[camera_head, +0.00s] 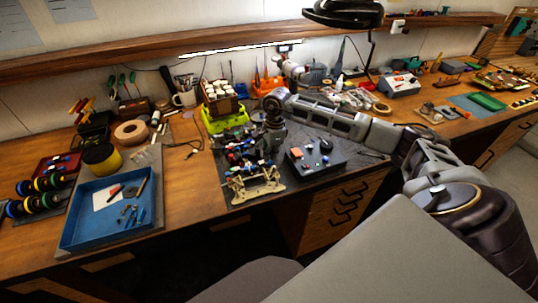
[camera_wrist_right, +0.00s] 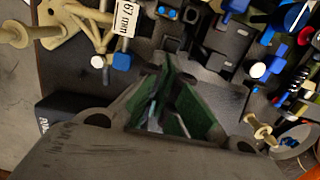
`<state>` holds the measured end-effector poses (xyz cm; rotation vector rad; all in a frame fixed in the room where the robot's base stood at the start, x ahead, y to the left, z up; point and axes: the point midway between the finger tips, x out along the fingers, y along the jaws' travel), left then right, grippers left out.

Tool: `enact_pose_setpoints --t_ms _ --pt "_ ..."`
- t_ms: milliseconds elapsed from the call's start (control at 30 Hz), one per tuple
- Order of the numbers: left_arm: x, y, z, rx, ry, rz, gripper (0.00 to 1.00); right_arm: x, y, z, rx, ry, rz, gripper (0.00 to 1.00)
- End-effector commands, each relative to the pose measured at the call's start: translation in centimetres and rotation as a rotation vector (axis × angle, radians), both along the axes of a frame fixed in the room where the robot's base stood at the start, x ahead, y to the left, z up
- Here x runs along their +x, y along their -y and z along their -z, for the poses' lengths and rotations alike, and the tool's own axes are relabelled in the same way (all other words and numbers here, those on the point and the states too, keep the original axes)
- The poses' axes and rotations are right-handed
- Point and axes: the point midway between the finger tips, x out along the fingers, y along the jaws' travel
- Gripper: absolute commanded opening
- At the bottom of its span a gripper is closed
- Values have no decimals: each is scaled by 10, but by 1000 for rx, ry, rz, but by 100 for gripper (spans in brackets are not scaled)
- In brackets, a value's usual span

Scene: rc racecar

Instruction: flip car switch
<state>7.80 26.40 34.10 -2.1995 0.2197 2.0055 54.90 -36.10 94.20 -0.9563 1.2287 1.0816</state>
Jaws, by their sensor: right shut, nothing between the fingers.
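The RC car (camera_head: 256,190) sits on a dark mat (camera_head: 334,184) near the front edge of the bench, with its beige frame end facing me. In the right wrist view its beige frame (camera_wrist_right: 68,28), dark chassis parts (camera_wrist_right: 228,45) and a white number label (camera_wrist_right: 125,18) fill the top. My right gripper (camera_head: 272,145) points down at the far end of the car. In the wrist view its green-padded fingers (camera_wrist_right: 168,68) are shut and empty, close over the dark parts. I cannot make out the switch. My left gripper is not in view.
A grey box with small parts on it (camera_head: 317,158) lies right of the car. A lime green tray (camera_head: 224,121) stands behind it. A blue tray (camera_head: 77,236) and a yellow jar (camera_head: 101,158) are at the left. Tools line the back. Bare wood lies left of the mat.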

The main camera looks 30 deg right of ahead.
Motion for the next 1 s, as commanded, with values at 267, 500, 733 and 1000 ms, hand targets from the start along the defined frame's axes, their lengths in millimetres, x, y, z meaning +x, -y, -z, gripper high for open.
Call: enact_pose_setpoints --t_ms 267,500,733,1000 --pt "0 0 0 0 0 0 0 2 -1 -4 3 8 0 0" --pt "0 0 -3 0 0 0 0 2 0 -10 4 9 0 0" --pt "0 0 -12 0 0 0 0 2 6 -30 2 9 4 0" --pt "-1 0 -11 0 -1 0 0 0 14 -63 2 10 6 0"
